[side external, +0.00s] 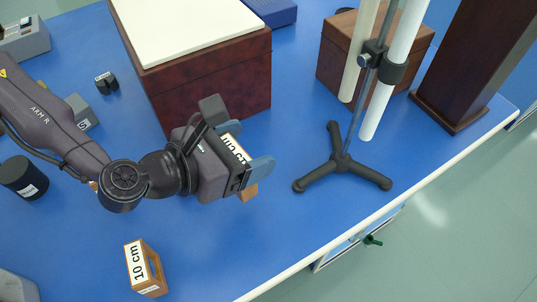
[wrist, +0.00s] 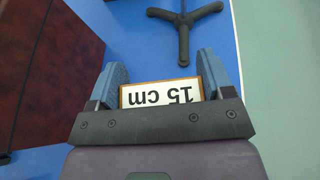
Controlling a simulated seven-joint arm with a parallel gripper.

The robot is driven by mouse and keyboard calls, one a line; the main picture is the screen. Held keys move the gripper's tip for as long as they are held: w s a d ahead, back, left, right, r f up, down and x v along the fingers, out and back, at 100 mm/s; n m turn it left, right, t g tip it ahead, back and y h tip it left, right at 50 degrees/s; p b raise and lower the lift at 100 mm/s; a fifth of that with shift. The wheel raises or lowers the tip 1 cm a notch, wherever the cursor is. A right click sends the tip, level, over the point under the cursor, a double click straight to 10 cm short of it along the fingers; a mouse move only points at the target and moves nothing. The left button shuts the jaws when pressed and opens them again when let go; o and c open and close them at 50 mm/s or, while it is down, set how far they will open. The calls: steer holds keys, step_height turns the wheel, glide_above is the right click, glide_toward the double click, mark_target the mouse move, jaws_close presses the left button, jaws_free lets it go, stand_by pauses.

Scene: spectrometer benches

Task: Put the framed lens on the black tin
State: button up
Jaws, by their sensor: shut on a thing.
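My gripper (side external: 246,150) is shut on a wooden-framed piece labelled "15 cm" (side external: 235,149), which I take for the framed lens. In the wrist view its white label (wrist: 160,93) shows upside down between the two blue fingers (wrist: 164,82). Part of its wooden frame shows below the gripper in the side view; the glass is hidden. I cannot tell whether it touches the bench.
A similar wooden-framed piece labelled "10 cm" (side external: 145,268) stands at the front. A dark red box with a white top (side external: 205,85) rises behind my gripper. A tripod stand (side external: 343,165) with tubes is to the right. A small black object (side external: 107,83) lies at the back left.

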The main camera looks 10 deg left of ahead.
steer(key=w+a+v, duration=0.1)
steer(key=v, duration=0.8)
step_height(320, 180, up, 15)
steer(key=s+d+f+m+g+h, duration=0.2)
steer(key=s+f+m+g+h, duration=0.25)
steer(key=f+m+g, duration=0.9)
steer(key=a+f+m+g+y, duration=0.4)
steer(key=a+m+g+y, duration=0.6)
steer(key=a+m+y, duration=0.7)
steer(key=w+a+r+m+t+y, duration=0.1)
steer(key=a+r+m+t+y, duration=0.6)
steer(key=a, duration=0.6)
steer(key=a+r+m+t+y, duration=0.3)
steer(key=a+r+m+t, duration=0.3)
steer(key=a+r+m, duration=0.55)
steer(key=shift+a+f+n+h, duration=0.1)
steer(key=shift+a+f+n, duration=0.3)
steer(key=shift+f, duration=3.05)
steer(key=shift+a+f+n+h, duration=0.15)
steer(key=shift+f+n, duration=0.3)
steer(key=shift+f, duration=3)
steer(key=shift+a+f+n+h, duration=0.1)
steer(key=shift+a+f+n, duration=0.3)
steer(key=shift+f, duration=3.05)
steer(key=shift+d, duration=0.1)
